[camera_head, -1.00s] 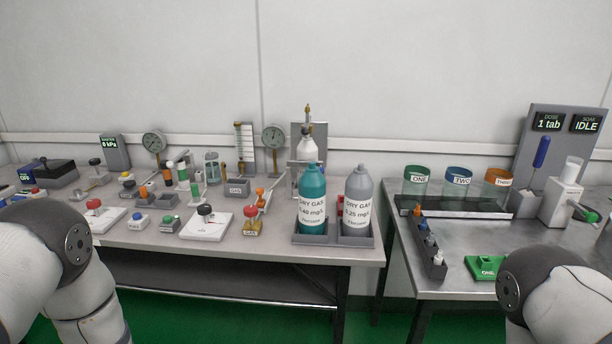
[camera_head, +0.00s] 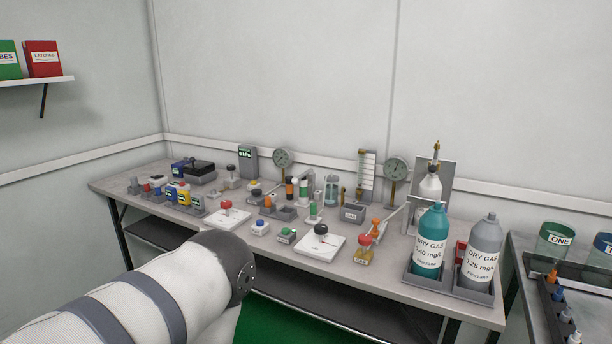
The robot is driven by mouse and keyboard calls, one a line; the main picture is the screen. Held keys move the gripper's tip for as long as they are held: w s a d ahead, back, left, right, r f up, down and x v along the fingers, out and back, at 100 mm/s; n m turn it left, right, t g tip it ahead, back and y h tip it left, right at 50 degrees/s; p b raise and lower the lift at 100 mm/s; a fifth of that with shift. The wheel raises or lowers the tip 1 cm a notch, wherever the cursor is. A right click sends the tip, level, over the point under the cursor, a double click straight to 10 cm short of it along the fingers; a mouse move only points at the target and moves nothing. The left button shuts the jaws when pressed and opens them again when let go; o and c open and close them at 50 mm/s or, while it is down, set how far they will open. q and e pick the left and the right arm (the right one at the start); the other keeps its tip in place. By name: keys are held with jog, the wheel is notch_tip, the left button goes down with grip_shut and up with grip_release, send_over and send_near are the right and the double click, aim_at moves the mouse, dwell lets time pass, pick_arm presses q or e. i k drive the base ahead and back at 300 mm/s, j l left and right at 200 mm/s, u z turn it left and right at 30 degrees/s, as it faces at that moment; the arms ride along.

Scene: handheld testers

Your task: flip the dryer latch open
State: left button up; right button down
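No part is readably labelled as the dryer, and I cannot tell which small part is its latch. A clear cylinder (camera_head: 331,190) stands upright at the back of the grey bench (camera_head: 410,268). Near it are a small grey box (camera_head: 353,213) and a green-and-white upright piece (camera_head: 314,212). An orange-topped piece (camera_head: 376,226) with a slanted metal bar stands behind a red-topped yellow block (camera_head: 364,250). My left arm reaches in from the bottom left, in front of the bench, but its gripper is out of view. My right arm and gripper are out of view.
Teal (camera_head: 431,238) and grey (camera_head: 480,250) gas bottles stand in a tray at the bench's right end. Red-knobbed (camera_head: 225,214) and black-knobbed (camera_head: 320,240) white plates sit near the front. Two gauges stand behind. A second table (camera_head: 518,265) is at right, past a gap.

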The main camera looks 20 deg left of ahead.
aim_at(303, 177)
jog(key=i+u, duration=0.15)
jog(key=u, duration=0.25)
jog(key=i+j+u, duration=0.1)
jog(key=u, duration=0.25)
jog(key=i, duration=0.05)
